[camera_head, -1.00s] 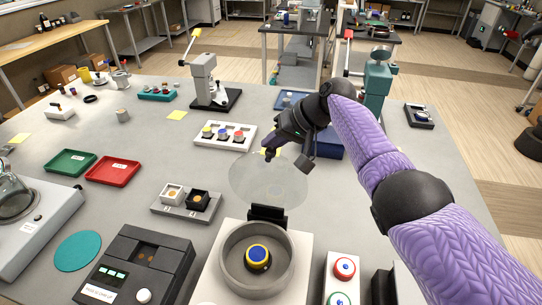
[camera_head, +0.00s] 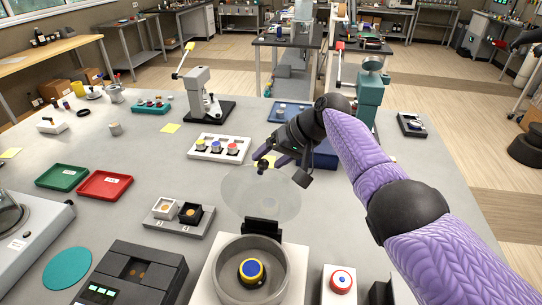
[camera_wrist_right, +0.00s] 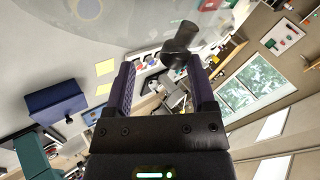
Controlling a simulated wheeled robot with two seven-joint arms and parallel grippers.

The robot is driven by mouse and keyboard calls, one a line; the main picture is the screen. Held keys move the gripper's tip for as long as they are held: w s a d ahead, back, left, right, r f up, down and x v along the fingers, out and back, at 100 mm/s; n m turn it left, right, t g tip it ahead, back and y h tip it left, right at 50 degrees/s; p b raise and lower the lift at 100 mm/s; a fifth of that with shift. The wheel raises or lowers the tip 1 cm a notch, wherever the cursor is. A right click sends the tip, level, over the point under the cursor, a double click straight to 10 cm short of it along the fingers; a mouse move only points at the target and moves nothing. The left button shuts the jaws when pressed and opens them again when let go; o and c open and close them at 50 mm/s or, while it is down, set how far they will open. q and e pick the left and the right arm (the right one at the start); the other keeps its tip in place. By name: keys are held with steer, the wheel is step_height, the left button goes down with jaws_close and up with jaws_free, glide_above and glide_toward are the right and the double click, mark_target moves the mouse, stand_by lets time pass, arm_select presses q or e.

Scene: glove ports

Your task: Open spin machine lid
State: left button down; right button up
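The spin machine (camera_head: 212,285) is at the bottom centre of the head view, a pale box with a round grey bowl. A blue and yellow round piece (camera_head: 251,270) sits inside the bowl. Its clear round lid (camera_head: 262,200) stands raised behind the bowl at a black hinge (camera_head: 262,228). The lid's dark knob (camera_head: 262,167) is near its upper edge. My right gripper (camera_head: 278,168) is open at the knob. In the right wrist view the knob (camera_wrist_right: 180,45) lies near the open fingertips, closer to the right finger; contact is unclear. My left gripper is not in view.
A white tray with several capped jars (camera_head: 218,148) and a blue box (camera_head: 325,155) are beyond the lid. A two-cup block (camera_head: 178,217) and a dark device (camera_head: 135,270) stand to the left.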

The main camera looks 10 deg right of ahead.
steer(key=shift+r, duration=0.2)
steer(key=p+v, duration=0.1)
steer(key=v, duration=0.8)
steer(key=shift+d+r, duration=0.25)
steer(key=shift+d, duration=0.05)
steer(key=shift+s+f, duration=0.1)
